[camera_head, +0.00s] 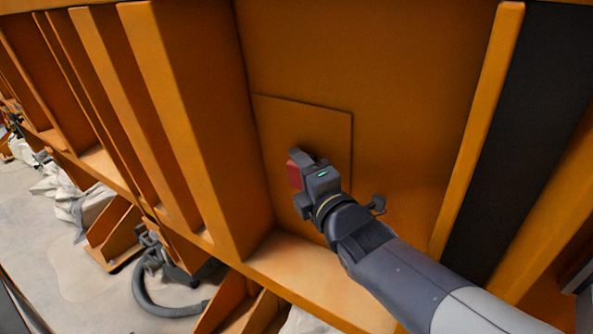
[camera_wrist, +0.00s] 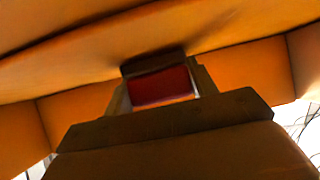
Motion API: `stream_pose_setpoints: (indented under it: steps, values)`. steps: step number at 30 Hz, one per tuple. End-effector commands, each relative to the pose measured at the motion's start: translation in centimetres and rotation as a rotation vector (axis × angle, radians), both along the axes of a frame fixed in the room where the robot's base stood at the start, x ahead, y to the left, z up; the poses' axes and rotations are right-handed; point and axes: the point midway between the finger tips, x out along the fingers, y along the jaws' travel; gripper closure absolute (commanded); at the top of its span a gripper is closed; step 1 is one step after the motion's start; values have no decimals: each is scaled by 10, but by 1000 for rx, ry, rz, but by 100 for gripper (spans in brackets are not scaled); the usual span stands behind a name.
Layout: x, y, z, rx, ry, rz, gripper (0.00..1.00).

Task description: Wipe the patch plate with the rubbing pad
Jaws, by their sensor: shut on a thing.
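The patch plate (camera_head: 320,125) is a thin orange rectangle on the orange back wall of a recess, in the head view. My gripper (camera_head: 302,173) is in front of its lower left part. It is shut on the rubbing pad (camera_head: 294,175), a dark red block. The wrist view shows the red pad (camera_wrist: 162,86) between the fingers of my gripper (camera_wrist: 160,88), with a dark strip along its top edge near an orange surface. I cannot tell whether the pad touches the plate. My gripper and arm hide the plate's lower part.
Thick orange ribs (camera_head: 187,120) stand to the left and another rib (camera_head: 478,130) to the right, beside a dark panel (camera_head: 545,120). An orange ledge (camera_head: 290,265) runs below the plate. A grey hose (camera_head: 165,300) and crumpled pale cloth (camera_head: 65,190) lie at the lower left.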

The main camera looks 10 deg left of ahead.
Motion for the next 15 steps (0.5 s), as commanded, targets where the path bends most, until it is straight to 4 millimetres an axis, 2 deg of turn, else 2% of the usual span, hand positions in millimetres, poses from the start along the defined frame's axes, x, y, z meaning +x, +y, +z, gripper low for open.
stream_pose_setpoints:
  steps: [5,15]
  values:
    - [5,1,1,2,-7,-3,72]
    - [17,26,-1,3,-7,-4,72]
